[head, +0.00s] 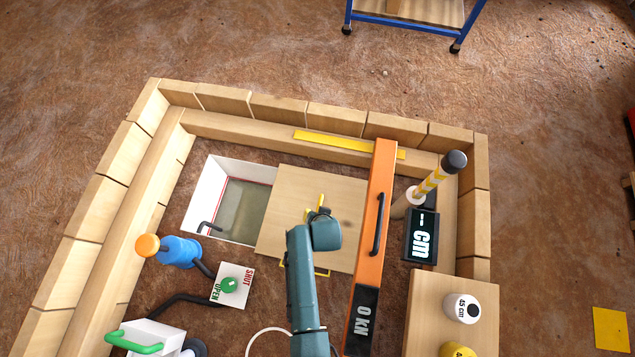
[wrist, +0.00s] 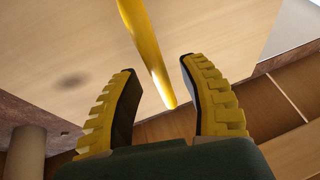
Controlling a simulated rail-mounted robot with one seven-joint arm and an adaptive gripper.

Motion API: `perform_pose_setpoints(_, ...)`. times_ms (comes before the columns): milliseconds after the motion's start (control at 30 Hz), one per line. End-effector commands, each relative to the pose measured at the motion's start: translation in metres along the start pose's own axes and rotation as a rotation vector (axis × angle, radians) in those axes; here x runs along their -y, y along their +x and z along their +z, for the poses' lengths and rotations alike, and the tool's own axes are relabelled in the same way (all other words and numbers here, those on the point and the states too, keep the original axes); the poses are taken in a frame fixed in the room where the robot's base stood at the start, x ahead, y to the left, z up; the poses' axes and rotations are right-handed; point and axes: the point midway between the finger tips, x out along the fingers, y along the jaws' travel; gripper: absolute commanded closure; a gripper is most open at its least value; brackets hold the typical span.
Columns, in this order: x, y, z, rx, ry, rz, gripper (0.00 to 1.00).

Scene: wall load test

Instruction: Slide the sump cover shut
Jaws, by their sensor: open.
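The sump cover (head: 282,212) is a pale wooden panel lying right of the sump opening. The sump (head: 240,209) is a white-walled pit with murky greenish contents, and its left part shows uncovered. A yellow handle bar (wrist: 150,50) stands out from the cover in the wrist view. My gripper (head: 320,213) is over the cover at the handle; in the wrist view my gripper (wrist: 159,68) has its ribbed yellow fingers apart, one on each side of the bar, with gaps visible. My arm hides part of the cover's near side in the head view.
An orange beam (head: 374,222) with a black handle and a "0 kN" display runs just right of the cover. A "cm" display (head: 421,238) and striped post (head: 431,182) stand beyond it.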

Motion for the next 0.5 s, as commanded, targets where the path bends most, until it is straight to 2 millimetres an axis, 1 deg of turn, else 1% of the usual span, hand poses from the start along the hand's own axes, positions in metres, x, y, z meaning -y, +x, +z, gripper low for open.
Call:
perform_pose_setpoints(67,0.0,-0.0005,-0.0001,0.0,0.0,0.0,0.57)
perform_pose_setpoints(100,0.0,-0.0005,0.0,0.0,0.0,0.0,0.61)
perform_pose_setpoints(267,0.0,-0.0006,0.0,0.0,0.0,0.0,0.92)
perform_pose_setpoints(300,-0.0001,-0.0006,0.0,0.0,0.0,0.0,0.99)
perform_pose_setpoints(500,-0.0003,-0.0004,0.0005,0.001,0.0,0.0,1.0)
